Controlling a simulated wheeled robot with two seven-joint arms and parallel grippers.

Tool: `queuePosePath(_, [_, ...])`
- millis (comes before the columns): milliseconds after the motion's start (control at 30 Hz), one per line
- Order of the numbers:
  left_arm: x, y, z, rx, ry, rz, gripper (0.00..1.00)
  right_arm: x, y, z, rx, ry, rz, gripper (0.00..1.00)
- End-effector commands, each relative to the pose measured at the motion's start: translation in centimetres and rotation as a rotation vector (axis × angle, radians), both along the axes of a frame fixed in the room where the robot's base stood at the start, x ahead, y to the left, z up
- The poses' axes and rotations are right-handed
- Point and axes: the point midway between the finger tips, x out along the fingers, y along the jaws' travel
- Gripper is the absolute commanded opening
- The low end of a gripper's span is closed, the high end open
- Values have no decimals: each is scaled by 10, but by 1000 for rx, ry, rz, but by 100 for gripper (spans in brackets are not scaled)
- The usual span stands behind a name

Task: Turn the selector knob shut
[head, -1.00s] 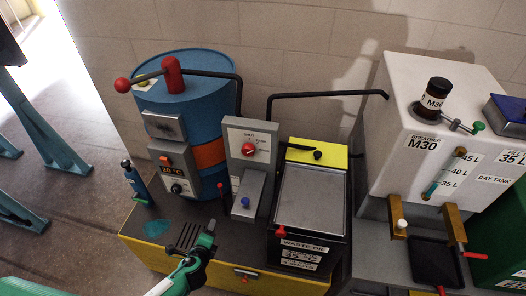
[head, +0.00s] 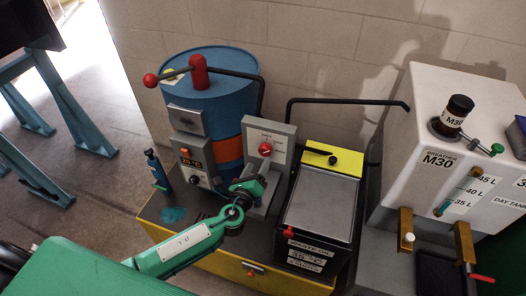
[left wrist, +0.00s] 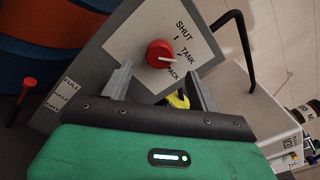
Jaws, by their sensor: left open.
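The red selector knob (head: 265,149) is on an upright grey panel (head: 283,138) between the blue drum and the black waste-oil box. In the left wrist view the knob (left wrist: 160,53) shows up close on its white label plate, with SHUT, TANK and a third, partly covered word. Its white pointer aims right, near TANK, away from SHUT. My left gripper (head: 250,186) is in front of and below the knob. In the left wrist view the left gripper's fingers (left wrist: 160,80) are apart and empty, just short of the knob. My right gripper is not in view.
A blue drum (head: 210,90) with a red-handled pump stands left of the panel. The waste-oil box (head: 318,205) with a yellow top is close on the right. A black pipe (head: 345,102) runs behind. A white day tank (head: 440,130) stands further right.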

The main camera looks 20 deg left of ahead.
Motion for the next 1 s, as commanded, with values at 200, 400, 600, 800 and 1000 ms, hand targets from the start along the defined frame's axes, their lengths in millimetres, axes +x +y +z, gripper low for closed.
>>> queuePosePath(200, [39, -1, 2, 0, -1, 1, 61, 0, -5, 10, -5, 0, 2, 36])
queuePosePath(400, [58, -2, 1, -1, 0, 1, 61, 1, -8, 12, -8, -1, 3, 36])
queuePosePath(600, [63, -2, 0, -1, 1, 1, 61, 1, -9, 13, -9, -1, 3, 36])
queuePosePath(800, [63, -2, 0, -1, 1, 1, 57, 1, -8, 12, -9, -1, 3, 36])
queuePosePath(1000, [63, -2, 0, -1, 1, 1, 18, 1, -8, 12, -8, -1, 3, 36])
